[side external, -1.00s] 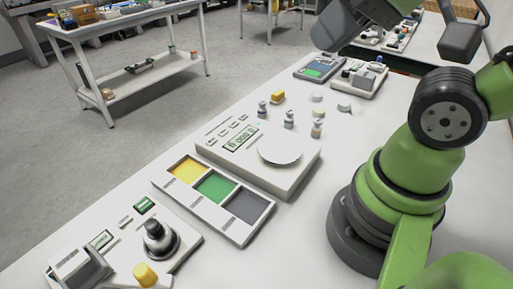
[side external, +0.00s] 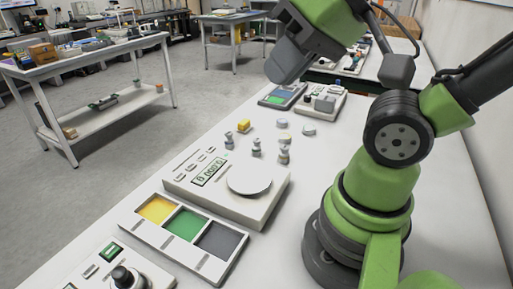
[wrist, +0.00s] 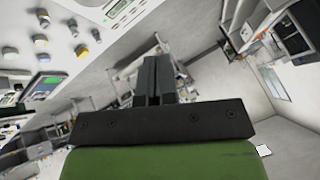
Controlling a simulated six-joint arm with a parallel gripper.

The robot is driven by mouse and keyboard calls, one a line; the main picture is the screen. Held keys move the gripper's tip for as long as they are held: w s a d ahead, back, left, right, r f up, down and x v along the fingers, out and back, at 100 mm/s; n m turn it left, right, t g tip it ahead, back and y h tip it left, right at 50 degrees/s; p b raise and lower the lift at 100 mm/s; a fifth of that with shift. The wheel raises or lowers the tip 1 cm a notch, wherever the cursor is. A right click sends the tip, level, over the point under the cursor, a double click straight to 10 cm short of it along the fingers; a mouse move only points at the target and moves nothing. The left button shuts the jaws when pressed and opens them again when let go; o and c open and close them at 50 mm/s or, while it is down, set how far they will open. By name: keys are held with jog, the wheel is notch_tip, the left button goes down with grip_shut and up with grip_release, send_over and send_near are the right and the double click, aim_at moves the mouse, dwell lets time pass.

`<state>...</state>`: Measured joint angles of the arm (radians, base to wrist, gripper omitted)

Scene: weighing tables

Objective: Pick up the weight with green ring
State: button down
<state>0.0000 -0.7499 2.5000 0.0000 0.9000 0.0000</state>
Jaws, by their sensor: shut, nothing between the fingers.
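Three small metal weights stand upright on the white table behind the balance: a left one (side external: 229,142), a middle one (side external: 256,148) and a right one (side external: 284,155). Their ring colours are too small to tell for sure, so I cannot say which has the green ring.
The balance (side external: 220,205) with a round pan (side external: 249,180) stands in front of the weights. A tray with yellow, green and grey sections (side external: 185,224) lies nearer. Devices (side external: 283,94) stand farther back.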

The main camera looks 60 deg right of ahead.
jog(key=c, duration=0.8)
grip_release()
jog(key=shift+w, duration=0.1)
